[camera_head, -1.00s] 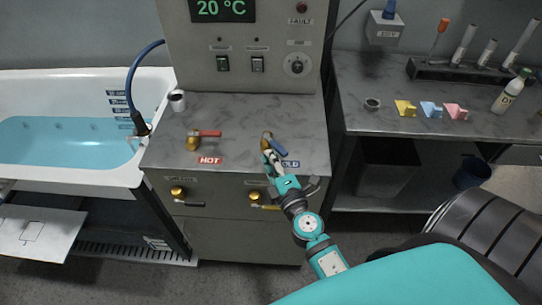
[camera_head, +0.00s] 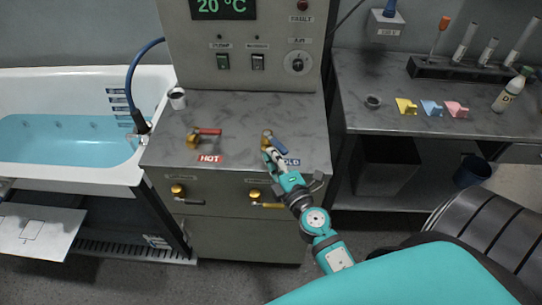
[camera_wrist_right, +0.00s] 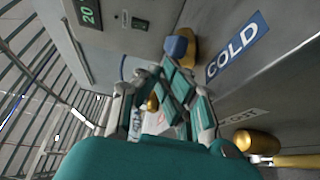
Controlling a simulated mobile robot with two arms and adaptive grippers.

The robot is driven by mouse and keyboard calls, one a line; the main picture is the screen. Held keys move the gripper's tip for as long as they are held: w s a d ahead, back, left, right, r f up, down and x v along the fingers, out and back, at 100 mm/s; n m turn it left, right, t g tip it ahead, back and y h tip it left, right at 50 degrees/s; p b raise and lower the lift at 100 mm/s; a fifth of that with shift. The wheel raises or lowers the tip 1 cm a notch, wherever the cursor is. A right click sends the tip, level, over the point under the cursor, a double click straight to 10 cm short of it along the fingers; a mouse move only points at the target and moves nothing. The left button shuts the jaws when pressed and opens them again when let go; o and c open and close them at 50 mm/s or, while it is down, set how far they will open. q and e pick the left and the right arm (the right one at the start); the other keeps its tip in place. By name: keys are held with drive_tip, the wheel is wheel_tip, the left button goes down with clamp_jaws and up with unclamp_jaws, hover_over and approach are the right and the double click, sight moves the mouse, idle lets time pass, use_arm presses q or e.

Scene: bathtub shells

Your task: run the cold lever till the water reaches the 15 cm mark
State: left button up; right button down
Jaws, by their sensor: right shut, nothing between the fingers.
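The cold lever (camera_head: 278,145) is a blue handle on a brass valve, set on the grey counter by the blue COLD label (camera_head: 291,162). The lever also shows in the right wrist view (camera_wrist_right: 177,46), just beyond the fingers. My right gripper (camera_head: 268,153) is shut and empty, with its tips close beside the valve; I cannot tell whether they touch. The bathtub (camera_head: 75,83) at the left holds blue water (camera_head: 65,138). Depth labels (camera_head: 117,102) run down its inner right wall; their figures are too small to read. My left gripper is not in view.
The red hot lever (camera_head: 207,131) stands to the left on the same counter. A white cup (camera_head: 177,98) sits at the back left corner. The panel display (camera_head: 222,8) reads 20 °C. Two brass valves with handles are on the cabinet front below.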

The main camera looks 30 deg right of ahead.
sight(284, 146)
drive_tip(key=shift+s+d+n+y+b, duration=0.2)
drive_tip(key=shift+d+n+y+b, duration=0.45)
drive_tip(key=shift+y, duration=0.75)
drive_tip(key=shift+d+n+y, duration=0.35)
drive_tip(key=shift+n+y, duration=0.25)
drive_tip(key=shift+n, duration=0.05)
drive_tip(key=d+n+y+b, duration=0.1)
drive_tip(key=n+y+b, duration=0.1)
drive_tip(key=y, duration=0.1)
drive_tip(key=d+n+g+y+b, duration=0.1)
drive_tip(key=y, duration=0.1)
drive_tip(key=shift+d+f, duration=0.25)
drive_tip(key=shift+d, duration=0.05)
drive_tip(key=shift+w+d+n+g+y+b, duration=0.1)
drive_tip(key=shift+d+n+g+y+b, duration=0.5)
drive_tip(key=shift+n+y+b, duration=0.4)
drive_tip(key=shift+w+d+r+n+g+y, duration=0.2)
drive_tip(key=shift+d+n+g+y, duration=0.2)
drive_tip(key=shift+y, duration=0.4)
drive_tip(key=shift+w+d+r+b, duration=0.1)
drive_tip(key=shift+d+b, duration=0.25)
drive_tip(key=shift+b, duration=0.05)
drive_tip(key=shift+d, duration=0.1)
